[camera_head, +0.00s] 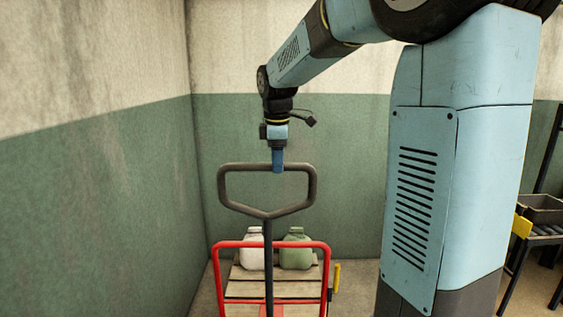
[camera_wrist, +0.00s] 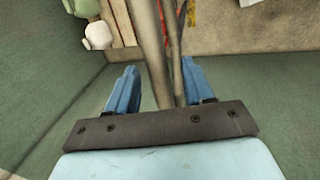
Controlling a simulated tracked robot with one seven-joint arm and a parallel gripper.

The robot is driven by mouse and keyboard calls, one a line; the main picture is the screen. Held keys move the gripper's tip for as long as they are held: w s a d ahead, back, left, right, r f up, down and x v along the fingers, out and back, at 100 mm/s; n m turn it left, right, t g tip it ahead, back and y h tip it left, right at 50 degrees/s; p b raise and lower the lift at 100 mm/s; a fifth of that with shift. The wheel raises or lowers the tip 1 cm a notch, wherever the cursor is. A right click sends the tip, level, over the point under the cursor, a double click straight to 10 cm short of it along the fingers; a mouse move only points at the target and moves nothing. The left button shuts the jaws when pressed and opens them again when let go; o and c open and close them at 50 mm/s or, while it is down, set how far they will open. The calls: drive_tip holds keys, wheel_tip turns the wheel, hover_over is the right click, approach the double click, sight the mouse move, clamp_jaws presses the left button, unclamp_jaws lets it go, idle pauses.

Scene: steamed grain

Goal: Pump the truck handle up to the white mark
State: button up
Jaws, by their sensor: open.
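The dark truck handle (camera_head: 267,213) stands upright in the head view, a closed loop on a single stem in front of the red truck frame (camera_head: 325,262). My gripper (camera_head: 278,168) points straight down at the loop's top bar, near its middle. In the wrist view my gripper (camera_wrist: 158,67) is open, with one blue finger on each side of the grey handle bar (camera_wrist: 147,40). The bar runs between the fingers; I cannot tell whether either touches it. I cannot make out a white mark in either view.
A white jug (camera_head: 252,250) and a green jug (camera_head: 297,252) stand on wooden slats (camera_head: 275,289) behind the handle. Green and cream walls close in at left and back. A dark rack with a bin (camera_head: 541,208) stands at far right.

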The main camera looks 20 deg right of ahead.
drive_tip(key=shift+w+f, duration=0.1)
drive_tip(key=shift+f, duration=0.4)
clamp_jaws()
idle(0.3)
